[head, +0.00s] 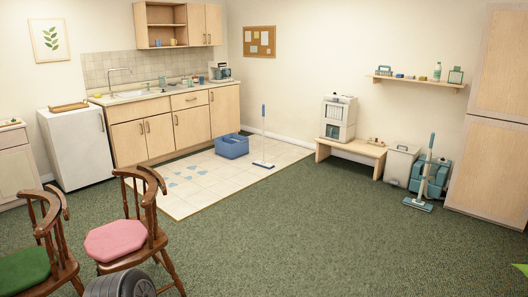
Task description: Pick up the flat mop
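The flat mop (264,142) stands upright on the pale tiled floor beside the kitchen units. It has a thin pale pole, a blue top and a flat blue-and-white head (263,165) on the tiles. Neither of my grippers is in the head view.
A blue tub (232,146) stands just left of the mop, near blue wet-looking patches (185,176). Two wooden chairs (127,238) stand at the lower left. A low bench (350,150), a bin (401,163) and a teal upright cleaner (424,180) line the right wall. The green carpet's middle is clear.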

